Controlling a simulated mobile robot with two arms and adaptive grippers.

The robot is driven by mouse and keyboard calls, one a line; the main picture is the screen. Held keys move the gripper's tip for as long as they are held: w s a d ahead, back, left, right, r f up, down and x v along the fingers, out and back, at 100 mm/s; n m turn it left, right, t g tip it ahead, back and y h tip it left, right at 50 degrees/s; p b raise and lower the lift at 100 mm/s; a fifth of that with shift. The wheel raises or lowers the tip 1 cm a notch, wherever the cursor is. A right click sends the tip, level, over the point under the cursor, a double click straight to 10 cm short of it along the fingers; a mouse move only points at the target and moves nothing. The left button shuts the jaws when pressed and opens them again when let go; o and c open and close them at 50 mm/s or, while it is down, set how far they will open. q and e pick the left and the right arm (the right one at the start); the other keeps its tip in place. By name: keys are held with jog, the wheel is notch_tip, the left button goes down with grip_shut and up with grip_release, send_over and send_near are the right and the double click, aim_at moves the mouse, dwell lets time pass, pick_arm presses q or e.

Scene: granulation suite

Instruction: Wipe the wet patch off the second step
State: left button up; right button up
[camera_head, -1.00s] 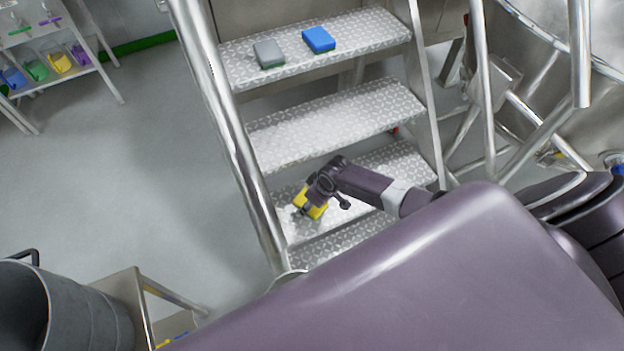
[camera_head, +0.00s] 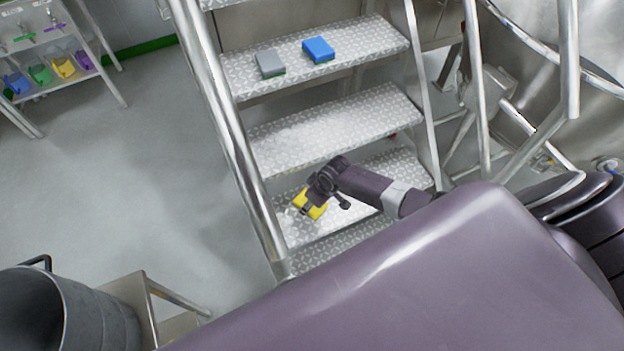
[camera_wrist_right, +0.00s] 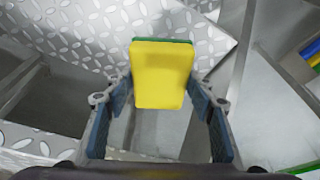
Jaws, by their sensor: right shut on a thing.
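My right gripper (camera_head: 314,200) is shut on a yellow sponge (camera_head: 307,206) over the left part of a tread-plate step (camera_head: 404,172), the second up of those in view. In the right wrist view the yellow sponge (camera_wrist_right: 163,80), with a green back edge, sits between the fingers. Contact with the step cannot be told. A whitish, shiny patch (camera_head: 290,222) shows on this step by the sponge, partly hidden by my arm. A similar pale patch (camera_head: 300,138) lies on the step above. My left gripper is not in view.
A grey sponge (camera_head: 270,64) and a blue sponge (camera_head: 318,49) lie on a higher step. Metal handrails (camera_head: 232,130) flank the stairs. A grey bucket (camera_head: 95,320) stands at lower left. A rack (camera_head: 60,85) with coloured scoops is at upper left. The floor between is clear.

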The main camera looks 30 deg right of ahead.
jog(key=s+a+r+p, duration=0.4)
jog(key=s+p, duration=0.5)
jog(key=p, duration=0.1)
jog(key=shift+a, duration=0.25)
dwell(0.7)
